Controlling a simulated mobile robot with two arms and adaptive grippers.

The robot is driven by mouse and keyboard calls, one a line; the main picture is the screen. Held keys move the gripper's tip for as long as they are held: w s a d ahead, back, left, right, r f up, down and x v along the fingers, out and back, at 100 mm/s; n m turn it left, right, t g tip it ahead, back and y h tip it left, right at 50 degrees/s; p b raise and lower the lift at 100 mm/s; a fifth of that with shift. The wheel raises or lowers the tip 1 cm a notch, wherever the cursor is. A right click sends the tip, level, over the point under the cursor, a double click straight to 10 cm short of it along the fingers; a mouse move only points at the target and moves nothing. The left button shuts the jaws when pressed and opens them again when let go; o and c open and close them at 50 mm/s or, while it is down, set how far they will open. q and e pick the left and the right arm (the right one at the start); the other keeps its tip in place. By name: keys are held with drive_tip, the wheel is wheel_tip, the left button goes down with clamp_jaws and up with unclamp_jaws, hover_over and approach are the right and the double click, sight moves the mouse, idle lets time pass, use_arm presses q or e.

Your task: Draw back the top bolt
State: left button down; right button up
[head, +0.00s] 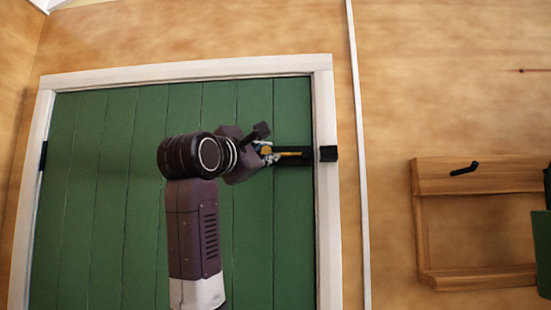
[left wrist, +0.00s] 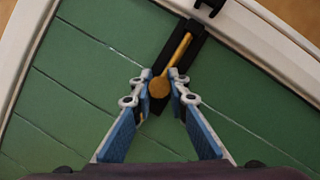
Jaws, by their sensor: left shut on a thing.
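The top bolt is a brass bar (left wrist: 177,57) with a round knob (left wrist: 159,87) on a black plate (left wrist: 187,52). It also shows as a brass bar (head: 292,154) near the right edge of the green door (head: 110,200) in the head view. The bar's visible end lies on the plate, apart from the black keeper (head: 328,153) on the white frame; the keeper also shows in the left wrist view (left wrist: 209,7). My left gripper (left wrist: 160,80) is shut on the knob, one finger on each side. The fingers partly hide the bolt in the head view.
The white door frame (head: 325,220) surrounds the door, which lies shut in it. A black hinge (head: 43,155) is at the left. A wooden rack (head: 475,177) with a black hook (head: 465,169) is on the wall, with a green thing (head: 541,250) beside it.

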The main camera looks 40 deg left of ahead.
use_arm(q)
drive_tip(key=shift+s+a+r, duration=0.1)
drive_tip(key=shift+r, duration=0.05)
drive_tip(key=c, duration=2)
unclamp_jaws()
drive_tip(key=shift+o, duration=0.8)
drive_tip(key=shift+s+a, duration=0.15)
drive_tip(key=shift+s+d+f, duration=0.25)
drive_tip(key=shift+s+d, duration=0.05)
drive_tip(key=shift+s, duration=0.15)
drive_tip(key=v, duration=1.1)
drive_tip(key=shift+a, duration=0.1)
